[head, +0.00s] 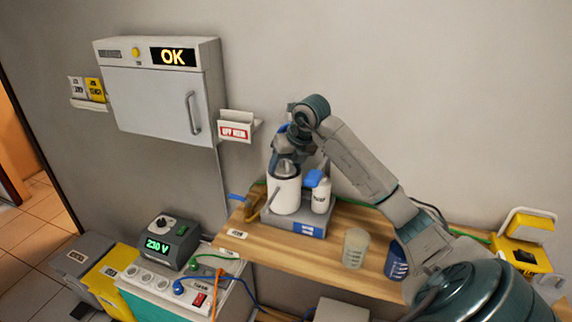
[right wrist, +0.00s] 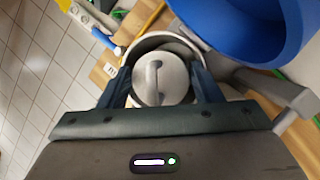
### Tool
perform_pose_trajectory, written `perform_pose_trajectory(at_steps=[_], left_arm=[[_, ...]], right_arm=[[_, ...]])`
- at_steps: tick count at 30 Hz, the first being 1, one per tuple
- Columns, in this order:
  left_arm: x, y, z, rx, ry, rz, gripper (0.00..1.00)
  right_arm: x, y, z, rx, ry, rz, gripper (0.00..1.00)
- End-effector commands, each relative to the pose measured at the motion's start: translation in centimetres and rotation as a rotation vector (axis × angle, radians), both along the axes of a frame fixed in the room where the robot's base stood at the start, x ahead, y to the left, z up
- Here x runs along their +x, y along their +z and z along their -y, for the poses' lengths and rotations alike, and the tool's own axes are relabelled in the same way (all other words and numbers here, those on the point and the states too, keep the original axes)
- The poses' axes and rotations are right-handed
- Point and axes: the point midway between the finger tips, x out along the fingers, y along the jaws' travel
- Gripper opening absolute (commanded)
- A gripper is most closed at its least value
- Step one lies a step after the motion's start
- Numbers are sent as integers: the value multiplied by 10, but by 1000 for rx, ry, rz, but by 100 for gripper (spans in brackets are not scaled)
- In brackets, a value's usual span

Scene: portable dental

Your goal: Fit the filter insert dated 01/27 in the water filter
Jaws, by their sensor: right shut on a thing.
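The water filter is a white cylinder (head: 285,193) standing on a grey and blue base (head: 300,223) on the wooden shelf. My right gripper (right wrist: 162,88) is directly above it, pointing down. Its fingers are shut on a light grey round insert (right wrist: 160,80) with a raised bar on top. The insert sits at or within the mouth of the white housing (right wrist: 190,45) in the right wrist view; how deep it is, I cannot tell. No date on it is readable. A white bottle-like part (head: 321,195) stands beside the filter. My left gripper is not in view.
A translucent cup (head: 355,247) and a blue cup (head: 397,262) stand on the wooden shelf (head: 275,248) to the right. A wall cabinet (head: 160,90) shows OK. A small wall holder (head: 237,126) is close left of my arm. A blue rounded thing (right wrist: 245,25) is close beside the gripper.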

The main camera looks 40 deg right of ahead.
Motion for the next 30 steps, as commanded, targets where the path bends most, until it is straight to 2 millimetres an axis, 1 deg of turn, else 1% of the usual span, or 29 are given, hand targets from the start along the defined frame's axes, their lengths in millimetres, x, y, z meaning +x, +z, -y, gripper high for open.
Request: perform_pose_trajectory(at_steps=[1, 18, 25, 30], left_arm=[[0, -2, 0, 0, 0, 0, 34], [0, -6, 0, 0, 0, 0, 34], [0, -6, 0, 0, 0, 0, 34], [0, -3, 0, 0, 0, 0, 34]], right_arm=[[1, -2, 4, -7, -8, 4, 19], [-1, -13, 3, -5, -7, -12, 19], [-1, -13, 3, -4, -7, -15, 19], [-2, -10, 2, -3, -5, -17, 19]])
